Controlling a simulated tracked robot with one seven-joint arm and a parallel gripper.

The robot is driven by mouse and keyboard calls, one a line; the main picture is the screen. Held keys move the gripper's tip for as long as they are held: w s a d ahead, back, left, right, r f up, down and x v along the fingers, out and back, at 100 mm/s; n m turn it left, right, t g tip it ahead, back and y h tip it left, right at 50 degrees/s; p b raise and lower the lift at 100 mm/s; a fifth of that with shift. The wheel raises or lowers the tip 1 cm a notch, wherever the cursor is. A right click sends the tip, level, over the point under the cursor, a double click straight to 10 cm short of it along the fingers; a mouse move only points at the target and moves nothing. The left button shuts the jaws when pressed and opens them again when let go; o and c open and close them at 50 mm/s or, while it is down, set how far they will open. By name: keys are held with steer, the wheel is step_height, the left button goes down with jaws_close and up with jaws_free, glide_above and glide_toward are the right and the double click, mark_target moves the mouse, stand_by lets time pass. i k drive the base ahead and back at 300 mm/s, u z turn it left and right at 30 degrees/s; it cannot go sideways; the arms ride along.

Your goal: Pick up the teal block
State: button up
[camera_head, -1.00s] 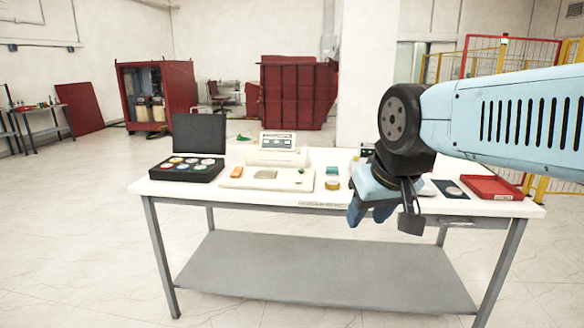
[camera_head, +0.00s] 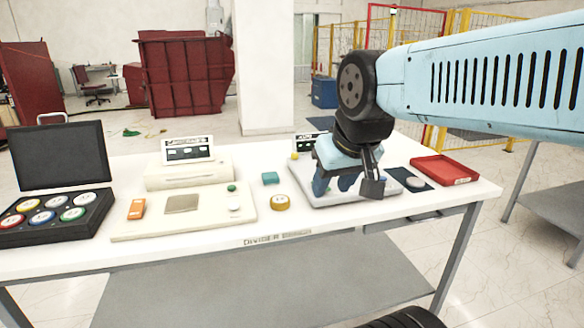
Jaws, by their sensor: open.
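The teal block (camera_head: 270,178) is a small box lying on the white table (camera_head: 310,222) near its middle, just behind a round yellow-brown disc. My gripper (camera_head: 335,184) is to the right of the block, apart from it, over a grey-white device. Its light blue fingers point down and are open, with nothing seen between them. Its exact height above the device cannot be told.
A cream device (camera_head: 190,214) with an orange piece (camera_head: 136,209) stands left of the block. The yellow-brown disc (camera_head: 280,202) lies close in front. A black case (camera_head: 62,215) of coloured discs is at far left, a red tray (camera_head: 444,170) at right.

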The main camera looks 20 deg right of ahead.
mark_target(268, 179)
steer(key=z, duration=0.15)
steer(key=i, duration=0.55)
steer(key=z, duration=0.35)
steer(key=k, duration=0.8)
steer(key=z, duration=0.2)
steer(key=i, duration=1.3)
steer(key=u, duration=0.05)
